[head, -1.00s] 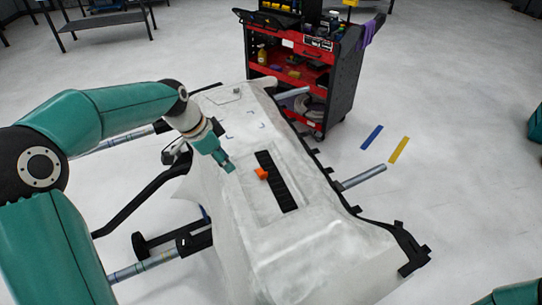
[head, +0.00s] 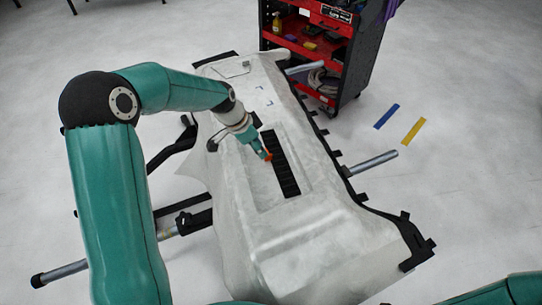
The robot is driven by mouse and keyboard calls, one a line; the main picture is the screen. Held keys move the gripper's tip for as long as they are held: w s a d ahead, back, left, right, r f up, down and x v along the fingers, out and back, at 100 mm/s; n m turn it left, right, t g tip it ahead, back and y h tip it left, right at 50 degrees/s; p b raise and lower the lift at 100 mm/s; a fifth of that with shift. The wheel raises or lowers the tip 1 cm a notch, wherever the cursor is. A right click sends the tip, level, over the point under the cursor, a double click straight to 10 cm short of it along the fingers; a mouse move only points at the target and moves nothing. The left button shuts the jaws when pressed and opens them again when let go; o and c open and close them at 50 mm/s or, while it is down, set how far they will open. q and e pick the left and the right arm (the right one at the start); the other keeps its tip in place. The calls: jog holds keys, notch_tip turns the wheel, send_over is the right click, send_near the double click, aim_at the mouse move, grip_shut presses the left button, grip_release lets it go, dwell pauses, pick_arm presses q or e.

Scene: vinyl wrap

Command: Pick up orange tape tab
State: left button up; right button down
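The orange tape tab (head: 268,157) is a small orange piece at the left edge of the black slotted strip (head: 286,178) on the white-wrapped panel. My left gripper (head: 264,153) reaches down from the upper left, and its tip is at the tab, overlapping it in the picture. The fingers are small and partly hide the tab, so I cannot tell whether they are closed on it. Of my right arm only a green part shows at the bottom right edge; its gripper is out of view.
The panel (head: 285,245) rests on a stand with grey bars (head: 375,163) sticking out. Black clips line its right edge. A red and black tool cart (head: 318,50) stands behind it. Blue (head: 386,116) and yellow (head: 413,131) strips lie on the open floor at right.

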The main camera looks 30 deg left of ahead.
pick_arm(q)
jog(key=shift+w+p+x, duration=0.2)
jog(key=shift+p+x, duration=0.2)
jog(key=shift+x, duration=1)
jog(key=shift+w+p+x, duration=0.2)
jog(key=shift+p+x, duration=0.2)
jog(key=shift+x, duration=1)
jog(key=shift+d+r, duration=0.15)
jog(key=shift+r, duration=0.05)
grip_shut()
